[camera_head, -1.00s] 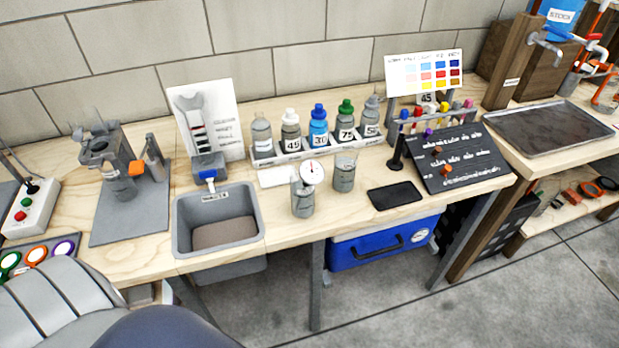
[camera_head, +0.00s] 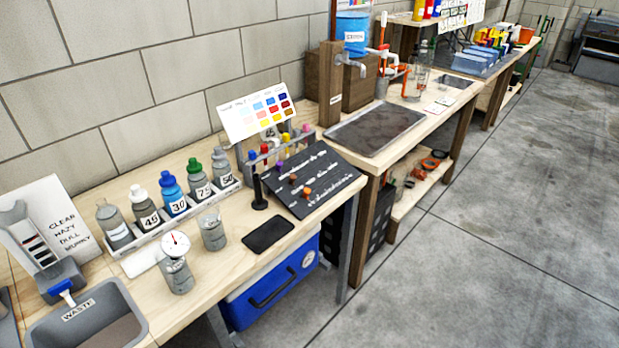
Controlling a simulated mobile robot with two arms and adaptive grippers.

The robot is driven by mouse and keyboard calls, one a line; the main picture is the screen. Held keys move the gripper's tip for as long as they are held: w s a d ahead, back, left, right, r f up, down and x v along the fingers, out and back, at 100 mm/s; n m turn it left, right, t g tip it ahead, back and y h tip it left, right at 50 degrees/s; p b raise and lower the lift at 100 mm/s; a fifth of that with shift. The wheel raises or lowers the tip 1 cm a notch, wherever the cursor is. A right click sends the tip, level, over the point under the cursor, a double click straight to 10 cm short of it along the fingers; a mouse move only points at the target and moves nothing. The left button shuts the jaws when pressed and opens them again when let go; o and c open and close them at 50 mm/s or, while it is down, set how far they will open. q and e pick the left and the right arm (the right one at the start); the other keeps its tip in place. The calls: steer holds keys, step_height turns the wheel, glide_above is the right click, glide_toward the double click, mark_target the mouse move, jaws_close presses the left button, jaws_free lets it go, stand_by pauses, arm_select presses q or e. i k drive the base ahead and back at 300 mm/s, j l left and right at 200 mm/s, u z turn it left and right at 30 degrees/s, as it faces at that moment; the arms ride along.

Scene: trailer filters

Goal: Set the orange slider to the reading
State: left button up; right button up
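The dark slider board (camera_head: 316,180) lies tilted on the wooden bench, with several rows of white marks and small coloured knobs. An orange slider (camera_head: 307,191) sits on the lowest row near its left part. Another orange-brown knob (camera_head: 293,178) sits on a row above it, and a purple knob (camera_head: 279,164) on the top row. The marks are too small to read. A round dial gauge (camera_head: 175,244) with a red needle stands on a grey jar to the left; its reading cannot be made out. Neither of my grippers shows in this view.
Several numbered bottles stand in a white rack (camera_head: 150,232). A colour chart (camera_head: 257,108) and tubes with coloured caps stand behind the board. A black pad (camera_head: 268,234) lies before it. A waste bin (camera_head: 90,318) is at lower left. Open grey floor (camera_head: 480,240) lies right.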

mark_target(304, 195)
steer(key=j+z, duration=0.15)
steer(key=z, duration=0.25)
steer(key=i+j+z, duration=0.1)
steer(key=j+z, duration=0.15)
steer(key=z, duration=0.2)
steer(key=j+z, duration=0.15)
steer(key=z, duration=0.25)
